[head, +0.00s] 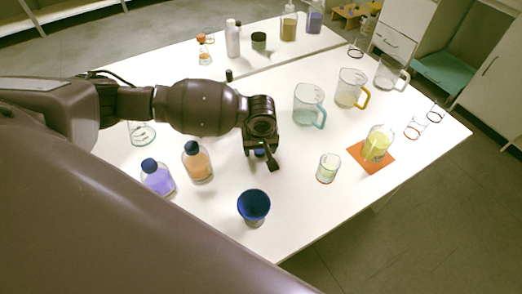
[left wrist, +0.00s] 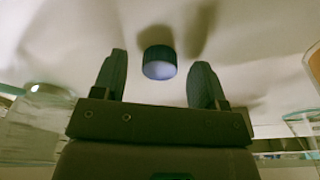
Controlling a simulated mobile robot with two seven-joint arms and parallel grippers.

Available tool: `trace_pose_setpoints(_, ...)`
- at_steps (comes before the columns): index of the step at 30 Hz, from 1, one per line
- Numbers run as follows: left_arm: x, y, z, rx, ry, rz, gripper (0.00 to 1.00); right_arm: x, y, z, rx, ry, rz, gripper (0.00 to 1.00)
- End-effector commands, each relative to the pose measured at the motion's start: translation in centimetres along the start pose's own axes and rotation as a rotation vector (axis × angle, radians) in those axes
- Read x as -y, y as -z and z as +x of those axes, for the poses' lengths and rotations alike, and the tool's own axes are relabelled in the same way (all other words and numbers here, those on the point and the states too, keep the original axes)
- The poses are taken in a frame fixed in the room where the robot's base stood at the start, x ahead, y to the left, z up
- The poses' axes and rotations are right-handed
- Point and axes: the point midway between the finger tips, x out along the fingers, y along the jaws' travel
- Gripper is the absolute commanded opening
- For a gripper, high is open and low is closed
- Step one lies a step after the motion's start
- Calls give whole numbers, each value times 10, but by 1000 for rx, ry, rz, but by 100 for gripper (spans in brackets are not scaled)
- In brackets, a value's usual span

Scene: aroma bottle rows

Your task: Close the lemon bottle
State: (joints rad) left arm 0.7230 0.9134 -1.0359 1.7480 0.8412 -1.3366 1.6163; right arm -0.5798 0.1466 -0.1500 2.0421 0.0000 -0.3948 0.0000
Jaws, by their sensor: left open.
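My left gripper (head: 262,165) points down over the table, open. A loose blue cap (head: 259,152) shows below it, partly hidden. In the left wrist view the blue cap (left wrist: 159,64) lies on the white surface, ahead of and between the two spread fingers (left wrist: 159,82), with gaps on both sides. A blue funnel (head: 253,205) stands nearer the front edge; a container under it is mostly hidden, so I cannot tell whether it is the lemon bottle. A small glass (head: 328,168) holds pale yellow liquid. My right gripper is not in view.
Blue-capped orange (head: 198,164) and purple (head: 158,178) bottles stand left. A beaker of yellow liquid (head: 377,145) stands on an orange mat (head: 378,165) at right. Pitchers (head: 309,106) stand behind. The table (head: 300,225) is clear between funnel and glass.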

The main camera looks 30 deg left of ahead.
Motion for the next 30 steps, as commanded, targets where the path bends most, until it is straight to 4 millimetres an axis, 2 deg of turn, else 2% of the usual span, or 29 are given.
trace_pose_setpoints(2,0,0,6,0,0,0,66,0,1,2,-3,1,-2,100)
trace_pose_setpoints(11,0,1,4,-2,-1,0,66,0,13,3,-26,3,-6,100)
trace_pose_setpoints(14,0,1,4,-2,-1,0,54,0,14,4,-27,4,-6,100)
trace_pose_setpoints(22,0,1,4,-2,-1,0,14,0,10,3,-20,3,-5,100)
trace_pose_setpoints(30,0,1,4,-2,-1,0,10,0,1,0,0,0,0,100)
